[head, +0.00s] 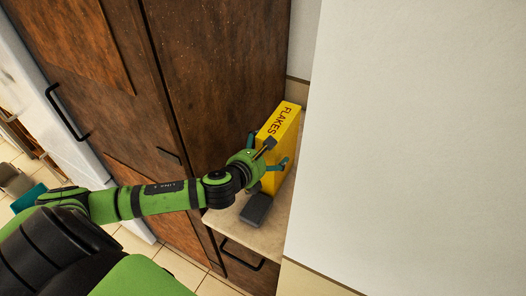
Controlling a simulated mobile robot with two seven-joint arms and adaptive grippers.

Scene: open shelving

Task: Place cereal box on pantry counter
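The box's lower part is partly hidden by the gripper. My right gripper is not in view.
A dark grey block-like object (257,209) lies on the counter in front of the box. Tall brown wooden cabinets (215,60) rise to the left. A large white surface (420,130) closes off the right. A drawer handle (243,255) is below the counter.

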